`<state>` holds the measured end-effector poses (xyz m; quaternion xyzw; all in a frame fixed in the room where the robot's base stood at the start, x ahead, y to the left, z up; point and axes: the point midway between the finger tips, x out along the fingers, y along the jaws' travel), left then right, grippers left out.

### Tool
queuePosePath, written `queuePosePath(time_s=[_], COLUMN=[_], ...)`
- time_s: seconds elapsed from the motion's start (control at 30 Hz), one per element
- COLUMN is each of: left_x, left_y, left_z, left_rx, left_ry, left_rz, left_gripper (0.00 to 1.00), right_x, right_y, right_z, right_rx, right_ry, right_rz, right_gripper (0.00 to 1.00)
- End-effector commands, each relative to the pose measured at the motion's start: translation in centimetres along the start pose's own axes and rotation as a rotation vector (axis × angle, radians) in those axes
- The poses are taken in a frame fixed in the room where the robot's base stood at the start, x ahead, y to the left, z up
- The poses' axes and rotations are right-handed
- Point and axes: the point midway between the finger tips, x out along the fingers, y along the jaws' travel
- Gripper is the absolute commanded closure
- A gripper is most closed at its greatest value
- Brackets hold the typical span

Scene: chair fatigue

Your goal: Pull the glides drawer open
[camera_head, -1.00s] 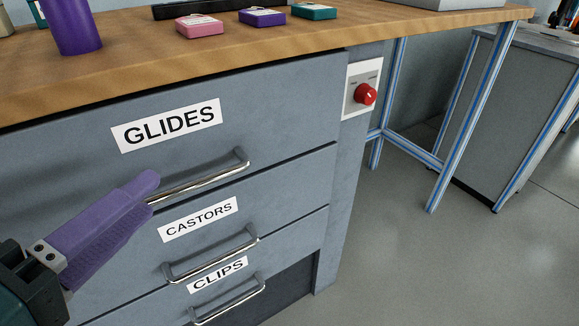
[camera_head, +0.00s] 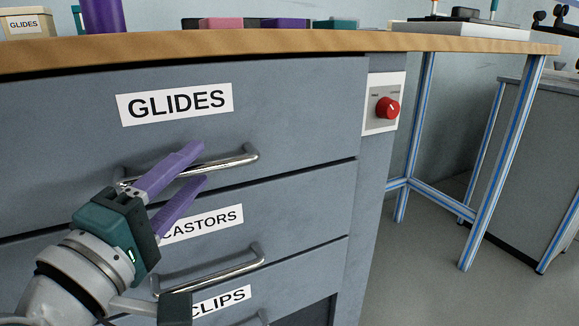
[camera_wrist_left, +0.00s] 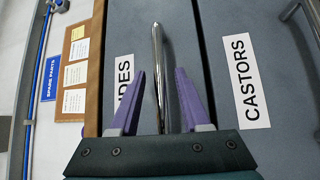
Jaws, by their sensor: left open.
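The glides drawer (camera_head: 300,110) is the top grey drawer, with a white GLIDES label (camera_head: 175,103). Its front looks flush with the cabinet. Its silver bar handle (camera_head: 235,159) runs across the front below the label. My left gripper (camera_head: 202,164) is open at the handle, with one purple finger above the bar and one below. In the left wrist view the handle (camera_wrist_left: 158,70) passes between the two open fingers (camera_wrist_left: 161,82). Contact with the bar cannot be told. My right gripper is not in view.
The castors drawer (camera_head: 300,205) and its handle (camera_head: 215,274) lie just below. A red knob (camera_head: 388,108) is on the cabinet's right side. The wooden worktop (camera_head: 300,42) overhangs above, with small boxes and a purple cup (camera_head: 103,15). Open floor (camera_head: 410,280) is at right.

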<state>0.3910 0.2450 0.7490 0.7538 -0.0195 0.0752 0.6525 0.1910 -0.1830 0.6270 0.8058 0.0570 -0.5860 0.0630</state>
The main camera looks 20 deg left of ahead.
Motion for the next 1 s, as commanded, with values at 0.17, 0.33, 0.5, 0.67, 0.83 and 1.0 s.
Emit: queuePosePath(time_s=[0.17,0.33,0.5,0.67,0.83,1.0], left_x=[1.02,1.04,1.02,1.01,1.00,1.00], left_y=[0.04,0.03,0.03,0.02,0.03,0.03], left_z=[-0.02,-0.01,0.00,0.00,0.00,0.00], left_rx=[0.000,0.001,0.001,0.001,0.001,0.001], left_ry=[0.000,0.000,-0.001,-0.001,-0.001,-0.001], left_rz=[0.001,0.000,0.000,0.000,0.000,0.000], left_gripper=[0.53,0.53,0.67,0.85,1.00,1.00], right_x=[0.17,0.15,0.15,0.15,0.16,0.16], right_y=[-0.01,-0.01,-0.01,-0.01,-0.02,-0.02], right_z=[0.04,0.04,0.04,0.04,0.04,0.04], right_rx=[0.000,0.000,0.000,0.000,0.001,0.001], right_ry=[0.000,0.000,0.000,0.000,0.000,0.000], right_rz=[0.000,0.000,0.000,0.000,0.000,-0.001], right_gripper=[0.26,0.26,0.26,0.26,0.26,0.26])
